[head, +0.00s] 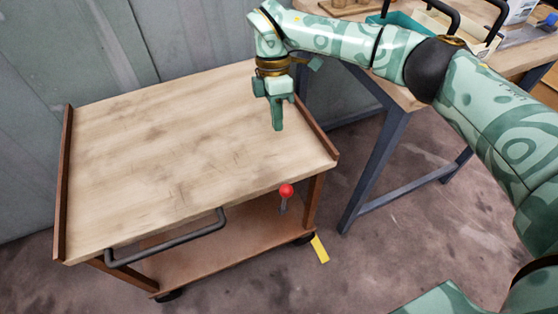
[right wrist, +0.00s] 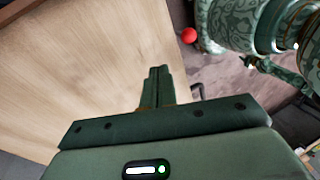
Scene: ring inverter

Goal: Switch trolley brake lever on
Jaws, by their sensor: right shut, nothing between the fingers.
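The trolley (head: 190,150) has a worn wooden top, brown end rails and a dark bar handle (head: 165,240) along its front. The brake lever has a red ball knob (head: 286,190) on a short grey stem, below the top's front right edge. The knob also shows in the right wrist view (right wrist: 189,35), near the edge of the wooden top (right wrist: 80,70). My right gripper (head: 277,128) points down over the right part of the top, behind the knob and apart from it. Its fingers (right wrist: 157,75) are shut together and empty. My left gripper is not in view.
A workbench (head: 400,95) with dark metal legs stands at the right, with a teal tray and tools on it. A grey metal wall (head: 150,45) is behind the trolley. A yellow floor strip (head: 320,248) lies by the right wheel. The trolley top is bare.

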